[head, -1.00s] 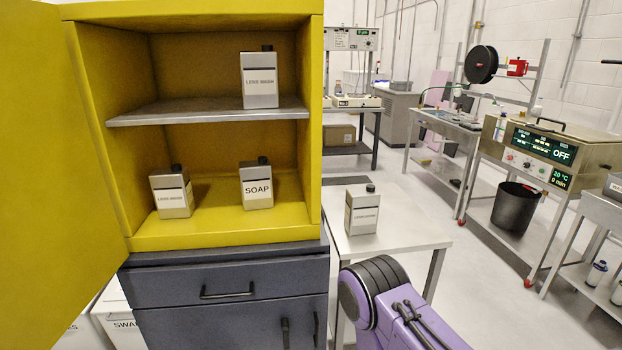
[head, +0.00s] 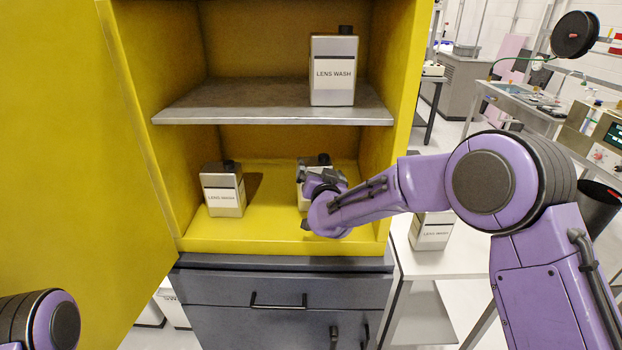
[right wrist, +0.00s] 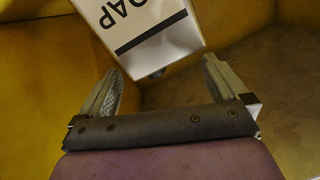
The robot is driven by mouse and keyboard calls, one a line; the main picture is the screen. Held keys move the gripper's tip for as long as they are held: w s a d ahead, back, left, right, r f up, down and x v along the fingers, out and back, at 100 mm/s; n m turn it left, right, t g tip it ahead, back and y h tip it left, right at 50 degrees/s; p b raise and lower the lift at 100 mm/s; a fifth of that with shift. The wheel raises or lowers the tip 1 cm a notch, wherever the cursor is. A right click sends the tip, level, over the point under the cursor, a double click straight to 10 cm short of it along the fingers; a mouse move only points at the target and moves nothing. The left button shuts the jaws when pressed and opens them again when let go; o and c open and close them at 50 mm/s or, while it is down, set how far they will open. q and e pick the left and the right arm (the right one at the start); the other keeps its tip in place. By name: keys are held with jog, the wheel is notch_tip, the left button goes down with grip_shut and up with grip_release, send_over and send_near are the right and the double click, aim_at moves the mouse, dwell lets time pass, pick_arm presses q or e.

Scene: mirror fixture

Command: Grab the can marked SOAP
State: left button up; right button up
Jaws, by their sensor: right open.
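The SOAP can (head: 302,195) stands on the yellow floor of the cabinet, right of centre, mostly hidden behind my right gripper (head: 321,180) in the head view. In the right wrist view the can (right wrist: 155,32) shows upside down, with the letters "OAP" and a black stripe on its white label. My right gripper (right wrist: 163,80) is open there, its two fingers apart and empty. The near end of the can lies just ahead of and between the fingertips, with gaps at both sides. My left gripper is out of view.
LENS WASH cans stand on the cabinet floor (head: 223,190), on the grey shelf (head: 334,72) above, and on the white table (head: 434,232) at right, partly behind my arm. The open yellow door (head: 75,130) fills the left side. Drawers (head: 275,290) are below.

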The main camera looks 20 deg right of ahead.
aim_at(324, 162)
jog(key=shift+w+d, duration=0.25)
jog(key=shift+w, duration=0.35)
jog(key=shift+d+r+p, duration=0.15)
jog(key=shift+d+p, duration=0.05)
jog(key=shift+p, duration=0.1)
jog(key=shift+w+d+r+p, duration=0.35)
jog(key=shift+d+r+p, duration=0.15)
jog(key=shift+d+p, duration=0.15)
jog(key=w, duration=0.1)
jog(key=w+f, duration=0.1)
jog(key=w, duration=0.1)
jog(key=w+p, duration=0.1)
jog(key=shift+w+d+f, duration=0.25)
jog(key=shift+w+d, duration=0.05)
jog(key=shift+d, duration=0.05)
jog(key=shift+s+a+r, duration=0.1)
jog(key=shift+s+r, duration=0.1)
jog(key=shift+w+f, duration=0.1)
jog(key=c, duration=1)
jog(key=shift+s, duration=0.2)
grip_shut()
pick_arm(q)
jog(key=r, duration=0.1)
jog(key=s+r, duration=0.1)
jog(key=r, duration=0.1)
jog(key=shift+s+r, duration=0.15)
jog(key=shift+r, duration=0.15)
